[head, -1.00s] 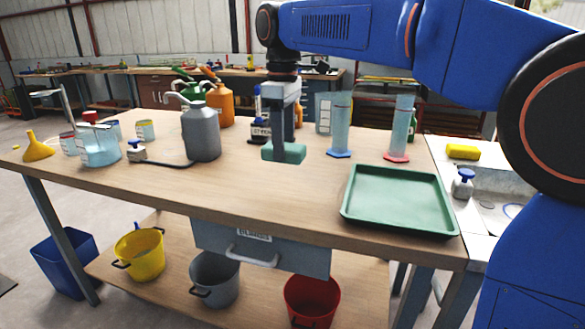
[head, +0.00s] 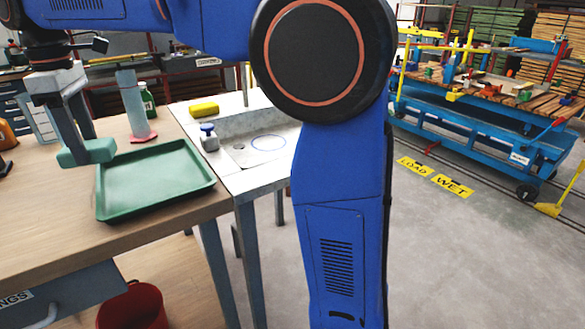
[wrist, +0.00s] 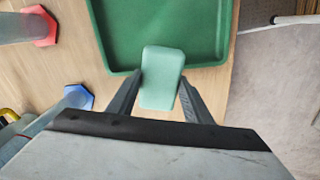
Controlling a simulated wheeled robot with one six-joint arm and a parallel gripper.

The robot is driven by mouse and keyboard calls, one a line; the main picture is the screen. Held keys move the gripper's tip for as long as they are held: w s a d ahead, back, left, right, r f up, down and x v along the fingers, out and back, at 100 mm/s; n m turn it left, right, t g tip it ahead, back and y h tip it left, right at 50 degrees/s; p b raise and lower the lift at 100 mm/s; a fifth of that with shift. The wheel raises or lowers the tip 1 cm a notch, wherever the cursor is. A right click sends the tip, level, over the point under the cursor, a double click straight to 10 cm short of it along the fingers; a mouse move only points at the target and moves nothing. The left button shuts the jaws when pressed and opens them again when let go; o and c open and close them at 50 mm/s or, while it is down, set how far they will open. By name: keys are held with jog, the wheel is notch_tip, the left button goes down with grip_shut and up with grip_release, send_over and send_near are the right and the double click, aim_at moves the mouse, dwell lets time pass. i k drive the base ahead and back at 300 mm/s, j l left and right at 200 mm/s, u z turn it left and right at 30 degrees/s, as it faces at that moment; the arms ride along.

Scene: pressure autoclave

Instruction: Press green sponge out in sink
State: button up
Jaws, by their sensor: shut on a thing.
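My gripper (head: 80,140) is shut on the green sponge (head: 88,153), a pale green block held above the workbench by the tray's left side. In the wrist view the sponge (wrist: 161,80) sits between the two fingers (wrist: 158,95) and overlaps the edge of the green tray in the picture. The sink (head: 262,150) is a pale basin unit to the right of the workbench, partly hidden behind my arm. The sponge is apart from the sink, to its left.
The empty green tray (head: 155,182) lies on the workbench (head: 60,215) between sponge and sink. A yellow sponge (head: 204,108) and a blue-topped bottle (head: 209,138) stand by the sink. A cylinder with a red base (head: 133,105) stands behind the tray. A red bucket (head: 133,308) is below.

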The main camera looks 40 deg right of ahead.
aim_at(269, 143)
jog(key=i+l+z, duration=0.1)
jog(key=z, duration=0.55)
jog(key=k, duration=0.4)
jog(key=i+l+z, duration=0.1)
jog(key=l, duration=0.75)
jog(key=i, duration=0.5)
